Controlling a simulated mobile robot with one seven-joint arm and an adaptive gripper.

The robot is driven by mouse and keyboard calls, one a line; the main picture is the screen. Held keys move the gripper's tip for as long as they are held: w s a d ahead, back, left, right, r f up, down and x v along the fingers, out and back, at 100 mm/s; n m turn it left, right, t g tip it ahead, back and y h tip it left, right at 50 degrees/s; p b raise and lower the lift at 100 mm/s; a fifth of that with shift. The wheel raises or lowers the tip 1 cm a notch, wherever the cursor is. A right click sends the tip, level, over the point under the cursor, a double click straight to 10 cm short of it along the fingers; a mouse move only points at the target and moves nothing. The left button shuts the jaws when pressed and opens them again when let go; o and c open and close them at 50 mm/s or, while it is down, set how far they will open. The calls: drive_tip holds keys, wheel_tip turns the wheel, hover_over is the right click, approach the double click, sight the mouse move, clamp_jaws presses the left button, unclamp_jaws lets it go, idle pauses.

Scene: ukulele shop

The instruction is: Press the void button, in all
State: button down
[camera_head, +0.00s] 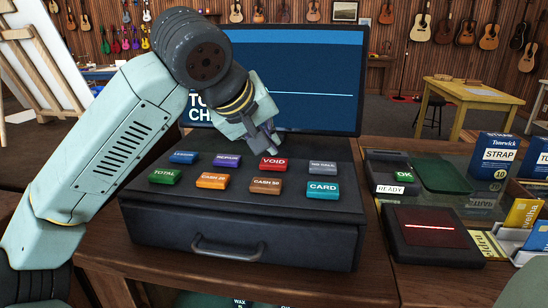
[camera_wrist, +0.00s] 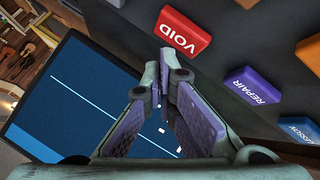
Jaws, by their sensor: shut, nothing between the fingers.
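The red VOID button (camera_head: 274,164) sits in the back row of the black cash register (camera_head: 235,245), between the purple REPAIR button and a grey button. In the wrist view the VOID button (camera_wrist: 183,31) is at the top, just beyond my fingertips. My gripper (camera_head: 272,148) is shut and empty, pointing down above and slightly behind the VOID button. In the wrist view its fingertips (camera_wrist: 174,65) meet near the button's lower edge. They look close to it, but I cannot tell whether they touch it.
Other buttons surround it: REPAIR (camera_head: 227,160), the grey one (camera_head: 322,167), CASH 50 (camera_head: 267,186), CARD (camera_head: 322,190). The register screen (camera_head: 300,75) stands close behind my gripper. A card reader (camera_head: 390,173) and a dark pad (camera_head: 433,235) lie to the right.

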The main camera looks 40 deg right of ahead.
sight(270, 161)
wheel_tip(270, 161, up, 5)
drive_tip(key=p, duration=0.4)
drive_tip(key=shift+s, duration=0.1)
idle(1.0)
